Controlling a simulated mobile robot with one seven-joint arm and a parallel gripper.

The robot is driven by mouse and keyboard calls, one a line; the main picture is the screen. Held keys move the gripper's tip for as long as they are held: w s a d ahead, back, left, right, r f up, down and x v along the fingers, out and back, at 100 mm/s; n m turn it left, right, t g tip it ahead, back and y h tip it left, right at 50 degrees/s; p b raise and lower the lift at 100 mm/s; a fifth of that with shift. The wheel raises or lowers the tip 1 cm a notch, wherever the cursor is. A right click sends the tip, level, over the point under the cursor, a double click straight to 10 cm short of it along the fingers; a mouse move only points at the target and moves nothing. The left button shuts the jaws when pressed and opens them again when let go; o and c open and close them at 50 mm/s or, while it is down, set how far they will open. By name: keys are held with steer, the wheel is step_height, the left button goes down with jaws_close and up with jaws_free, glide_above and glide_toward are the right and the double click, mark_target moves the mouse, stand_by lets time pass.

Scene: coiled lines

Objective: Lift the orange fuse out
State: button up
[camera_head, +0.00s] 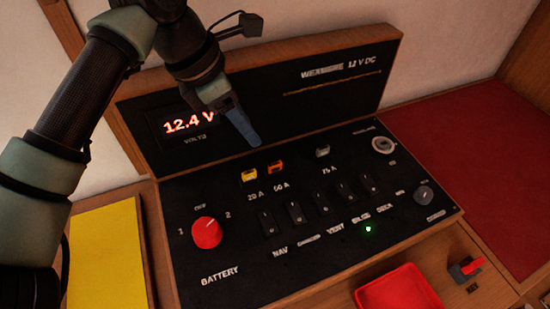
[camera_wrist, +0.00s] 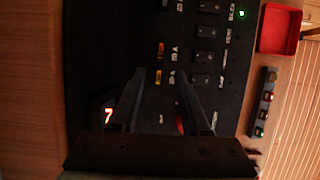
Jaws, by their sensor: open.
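The orange fuse (camera_head: 276,167) stands upright in the black panel (camera_head: 190,270), above the "50 A" label. It also shows in the wrist view (camera_wrist: 161,50). A yellow fuse (camera_head: 249,175) sits just left of it, and a pale grey fuse (camera_head: 322,151) sits farther right above "75 A". My gripper (camera_head: 252,143) hangs above and behind the yellow and orange fuses, apart from them. In the wrist view, my fingers (camera_wrist: 160,76) are spread and empty, with the yellow fuse (camera_wrist: 158,77) showing between the tips and the orange one just beyond.
Several black switches (camera_head: 295,212) and a red battery knob (camera_head: 206,233) stand in front of the fuses. The upright panel with the "12.4 V" display (camera_head: 187,122) rises behind. A red tray (camera_head: 398,290) is at the front right. The red surface (camera_head: 480,160) at right is clear.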

glide_toward(275, 164)
step_height(275, 164, down, 2)
steer(key=shift+d+p+x, duration=0.15)
steer(key=shift+p+x, duration=0.25)
steer(key=shift+x, duration=1.3)
steer(key=shift+d+p+x, duration=0.1)
steer(key=shift+p+x, duration=0.25)
steer(key=shift+x, duration=1.3)
steer(key=shift+w+r, duration=0.15)
steer(key=shift+c, duration=0.3)
jaws_close()
